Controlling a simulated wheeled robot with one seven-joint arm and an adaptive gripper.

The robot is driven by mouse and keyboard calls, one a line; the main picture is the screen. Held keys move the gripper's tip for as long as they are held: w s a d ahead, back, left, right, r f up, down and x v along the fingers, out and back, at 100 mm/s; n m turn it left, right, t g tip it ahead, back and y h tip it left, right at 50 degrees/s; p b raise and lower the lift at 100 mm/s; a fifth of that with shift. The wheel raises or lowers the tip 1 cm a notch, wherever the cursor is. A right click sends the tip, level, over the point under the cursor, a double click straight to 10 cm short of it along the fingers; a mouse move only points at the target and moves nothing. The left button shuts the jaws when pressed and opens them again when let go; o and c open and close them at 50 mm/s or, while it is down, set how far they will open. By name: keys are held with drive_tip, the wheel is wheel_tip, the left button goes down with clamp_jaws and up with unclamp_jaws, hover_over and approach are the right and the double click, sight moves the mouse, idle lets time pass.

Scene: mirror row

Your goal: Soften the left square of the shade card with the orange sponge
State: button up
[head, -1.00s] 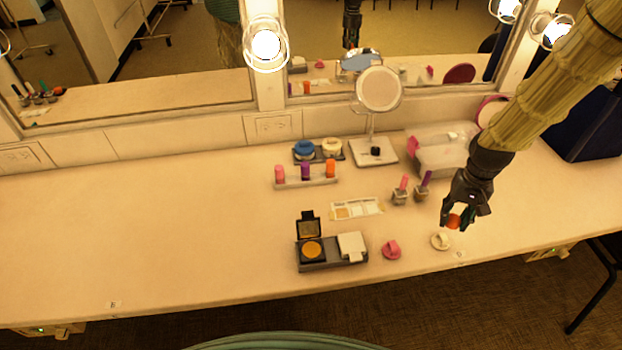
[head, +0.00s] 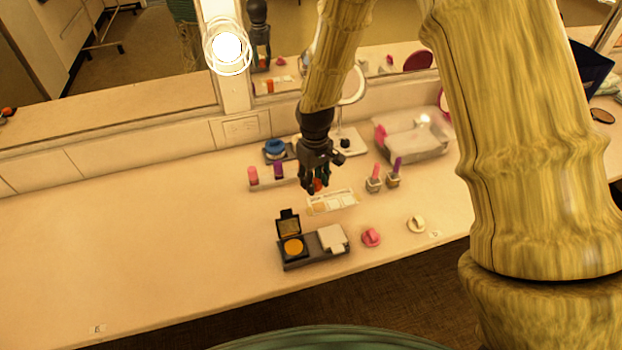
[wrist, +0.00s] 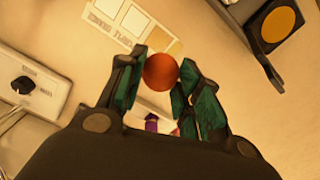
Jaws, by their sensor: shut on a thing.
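My gripper (head: 314,188) is shut on the orange sponge (wrist: 161,71), a small round ball between the fingertips in the wrist view. In the head view the sponge (head: 318,186) is partly covered by the fingers, near the left end of the shade card. The shade card (head: 345,199) lies flat on the counter, a pale strip with squares; its left part looks tan. In the wrist view the card (wrist: 120,22) lies beyond the fingers, with pale and tan-yellow squares. The gap between sponge and card is hard to judge.
An open compact with an orange pan (head: 293,247) and a white-lidded box (head: 332,238) stand in front of the card. Pink (head: 371,237) and cream (head: 417,224) sponges lie to the right. Two bottles (head: 374,178) stand right of the card. The left counter is clear.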

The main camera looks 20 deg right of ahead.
sight(317, 204)
drive_tip(key=n+p, duration=0.1)
drive_tip(key=n, duration=0.4)
drive_tip(key=shift+w+d+f, duration=0.1)
drive_tip(key=n, duration=0.3)
drive_tip(key=shift+d+f+p, duration=0.1)
drive_tip(key=shift+p, duration=0.2)
drive_tip(key=n, duration=0.2)
drive_tip(key=n+p, duration=0.1)
drive_tip(key=n, duration=0.1)
drive_tip(key=shift+w+d+f+n, duration=0.1)
drive_tip(key=shift+d+f+n, duration=0.1)
drive_tip(key=shift+n, duration=0.1)
drive_tip(key=n, duration=0.4)
drive_tip(key=shift+f+p, duration=0.25)
drive_tip(key=shift+p, duration=0.05)
drive_tip(key=shift+f+b, duration=2.1)
drive_tip(key=shift+f, duration=0.85)
drive_tip(key=shift+f, duration=0.55)
